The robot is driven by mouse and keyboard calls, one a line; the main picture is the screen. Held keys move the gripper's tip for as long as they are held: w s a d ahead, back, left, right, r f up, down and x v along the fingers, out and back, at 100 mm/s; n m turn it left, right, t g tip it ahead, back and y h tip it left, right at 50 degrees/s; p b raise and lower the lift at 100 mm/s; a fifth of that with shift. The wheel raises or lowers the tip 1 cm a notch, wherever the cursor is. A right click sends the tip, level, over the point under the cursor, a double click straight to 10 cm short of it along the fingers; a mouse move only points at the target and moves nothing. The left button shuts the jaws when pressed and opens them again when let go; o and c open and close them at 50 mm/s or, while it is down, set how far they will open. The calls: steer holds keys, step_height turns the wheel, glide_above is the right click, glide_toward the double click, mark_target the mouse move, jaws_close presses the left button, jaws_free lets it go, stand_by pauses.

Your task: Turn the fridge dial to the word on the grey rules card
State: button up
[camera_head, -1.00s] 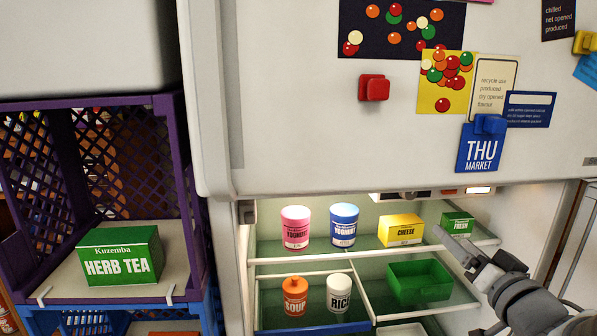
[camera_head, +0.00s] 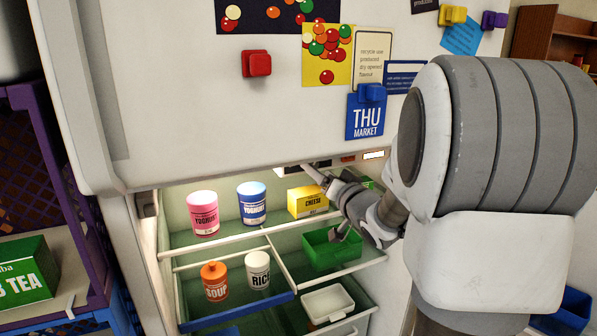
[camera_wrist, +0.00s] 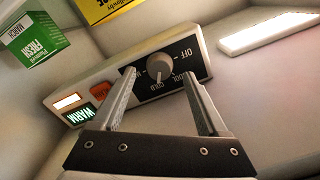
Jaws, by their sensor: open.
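The fridge dial (camera_wrist: 160,68) is a pale round knob on a black plate, in the wrist view. The plate reads OFF and COLD, with COOL and another word partly hidden; the lettering is upside down. I cannot tell the knob's exact pointing. Beside it a green sign reads WARM (camera_wrist: 78,116). My gripper (camera_wrist: 158,76) is open, its fingertips either side of the dial in the picture; contact is unclear. In the head view my gripper (camera_head: 314,172) is under the upper door's lower edge. A pale card with small text (camera_head: 372,58) is on the door; I cannot tell if it is the rules card.
Shelves below hold a pink tub (camera_head: 203,214), a blue tub (camera_head: 252,203), a yellow cheese box (camera_head: 308,202) and a green bin (camera_head: 328,250). A bright light strip (camera_wrist: 268,33) is right of the dial panel. A purple crate (camera_head: 60,180) stands at left.

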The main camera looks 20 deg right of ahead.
steer(key=shift+w, duration=1.4)
steer(key=shift+c, duration=0.4)
jaws_close()
